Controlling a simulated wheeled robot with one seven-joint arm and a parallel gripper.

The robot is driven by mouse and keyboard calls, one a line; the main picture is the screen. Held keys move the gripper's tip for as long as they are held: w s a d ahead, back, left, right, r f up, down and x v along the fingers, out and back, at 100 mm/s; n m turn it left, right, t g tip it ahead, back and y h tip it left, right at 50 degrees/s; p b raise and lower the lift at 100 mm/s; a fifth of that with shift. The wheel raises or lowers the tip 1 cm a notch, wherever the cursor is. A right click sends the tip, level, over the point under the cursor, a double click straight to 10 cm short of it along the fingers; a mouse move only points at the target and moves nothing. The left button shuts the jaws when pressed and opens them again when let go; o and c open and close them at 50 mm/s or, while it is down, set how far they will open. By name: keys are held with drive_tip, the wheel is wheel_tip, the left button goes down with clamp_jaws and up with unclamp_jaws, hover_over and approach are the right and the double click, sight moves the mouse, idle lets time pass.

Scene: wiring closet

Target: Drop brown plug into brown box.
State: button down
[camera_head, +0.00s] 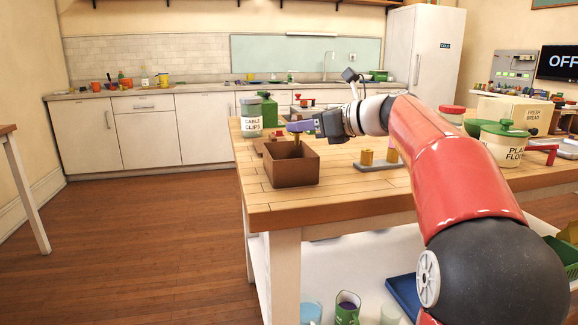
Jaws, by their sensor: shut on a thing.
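The brown box (292,172) stands open-topped at the front left corner of the wooden table. My gripper (297,128) is shut on a small brown plug (296,138), which hangs below the purple fingers. The plug is over the box's opening, towards its back side. Its lower end is too small to make out clearly, and the inside floor of the box is mostly hidden.
A "CABLE CLIPS" jar (251,118) and a green container (268,112) stand behind the box. A pot (503,146) stands further right. The wooden table (335,195) is clear in front.

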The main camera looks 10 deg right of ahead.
sight(304, 144)
drive_tip(key=shift+f+b, duration=1.3)
drive_tip(key=shift+f, duration=0.9)
drive_tip(key=c, duration=1.1)
unclamp_jaws()
drive_tip(key=shift+d, duration=0.1)
drive_tip(key=v, duration=0.7)
drive_tip(key=shift+s+d+r, duration=0.1)
drive_tip(key=shift+s+d, duration=0.1)
drive_tip(key=shift+s, duration=0.1)
